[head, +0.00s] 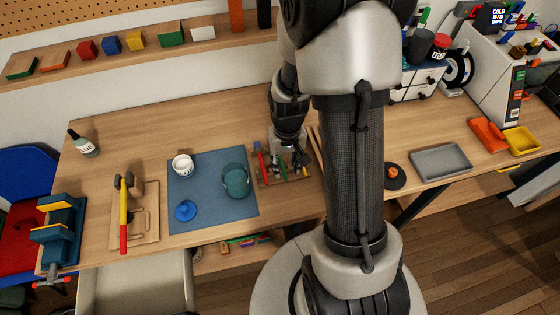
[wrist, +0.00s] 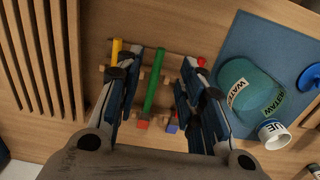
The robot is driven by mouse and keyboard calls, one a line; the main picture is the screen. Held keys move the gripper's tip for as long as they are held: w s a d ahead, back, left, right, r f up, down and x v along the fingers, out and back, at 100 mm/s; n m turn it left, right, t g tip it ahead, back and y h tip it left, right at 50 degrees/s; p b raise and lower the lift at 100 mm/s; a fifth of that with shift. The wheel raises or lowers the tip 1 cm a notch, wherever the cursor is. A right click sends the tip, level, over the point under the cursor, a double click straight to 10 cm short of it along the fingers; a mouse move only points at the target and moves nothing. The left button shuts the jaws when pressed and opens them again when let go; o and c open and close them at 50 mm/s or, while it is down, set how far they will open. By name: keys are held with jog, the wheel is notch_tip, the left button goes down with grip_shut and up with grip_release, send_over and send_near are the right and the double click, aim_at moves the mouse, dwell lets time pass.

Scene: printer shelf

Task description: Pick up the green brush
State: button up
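The green brush (wrist: 155,88) shows as a long green handle in the wrist view, lying in a small wooden rack (wrist: 188,142) with other coloured handles. My gripper (wrist: 160,80) is open, with one finger on each side of the green handle and a visible gap to both. In the head view my gripper (head: 289,158) is over the rack (head: 267,183) on the workbench, and it hides much of the rack there. Whether the fingertips reach down to the height of the handle is hard to tell.
A yellow handle (wrist: 117,48) is close beside the left finger and a red one (wrist: 201,63) beside the right finger. A blue mat (head: 213,215) with a teal jar (head: 235,181), a white pot (head: 183,166) and a blue lid (head: 186,210) lies left of the rack.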

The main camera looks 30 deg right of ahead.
aim_at(286, 177)
notch_tip(286, 177, down, 6)
jog(key=shift+s+r+b, duration=0.1)
jog(key=shift+s+b, duration=0.05)
jog(key=shift+b, duration=0.9)
jog(key=shift+c, duration=0.5)
grip_shut()
